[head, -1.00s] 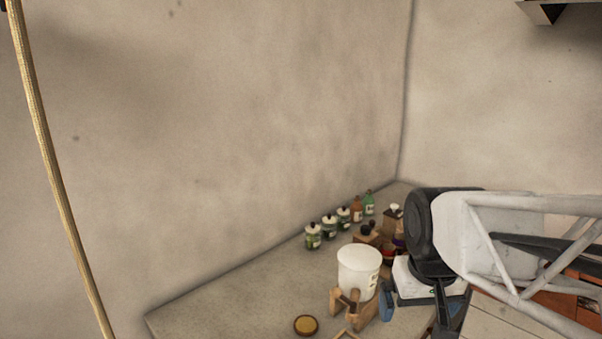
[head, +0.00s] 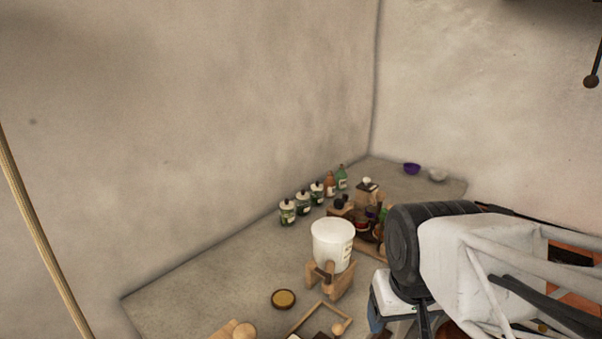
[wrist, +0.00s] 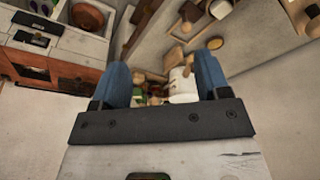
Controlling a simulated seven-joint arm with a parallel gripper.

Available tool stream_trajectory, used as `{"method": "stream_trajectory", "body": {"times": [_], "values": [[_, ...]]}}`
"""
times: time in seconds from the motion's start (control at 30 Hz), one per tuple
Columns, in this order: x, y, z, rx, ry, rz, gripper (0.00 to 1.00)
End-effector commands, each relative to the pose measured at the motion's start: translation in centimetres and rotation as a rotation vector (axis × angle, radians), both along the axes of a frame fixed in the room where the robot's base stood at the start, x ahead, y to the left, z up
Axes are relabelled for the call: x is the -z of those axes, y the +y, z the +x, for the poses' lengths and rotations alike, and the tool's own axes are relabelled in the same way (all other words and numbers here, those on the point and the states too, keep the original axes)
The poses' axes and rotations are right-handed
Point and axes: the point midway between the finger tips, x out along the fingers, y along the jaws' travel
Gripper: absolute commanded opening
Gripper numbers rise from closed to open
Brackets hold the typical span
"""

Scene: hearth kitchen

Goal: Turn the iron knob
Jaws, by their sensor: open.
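My gripper (wrist: 164,78) shows in the wrist view as two blue fingers held wide apart with nothing gripped between them. Beyond the gap are the cluttered counter and a white bucket (wrist: 181,84). I cannot pick out the iron knob with certainty.
The counter (head: 215,278) holds a white bucket (head: 333,240), a round wooden-rimmed dish (head: 284,299), several jars (head: 303,203) and a purple bowl (head: 411,168). A dark rod with a round end (head: 591,82) hangs at upper right.

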Motion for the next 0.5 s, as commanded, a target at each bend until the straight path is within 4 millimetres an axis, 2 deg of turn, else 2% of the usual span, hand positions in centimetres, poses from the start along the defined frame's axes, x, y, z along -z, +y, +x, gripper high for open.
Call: {"method": "stream_trajectory", "body": {"times": [0.27,0.5], "values": [[-1.7,-0.1,3.8,-0.058,0.018,-0.013,0.69],[-3.6,-0.3,9.2,-0.141,0.037,-0.031,0.69]]}}
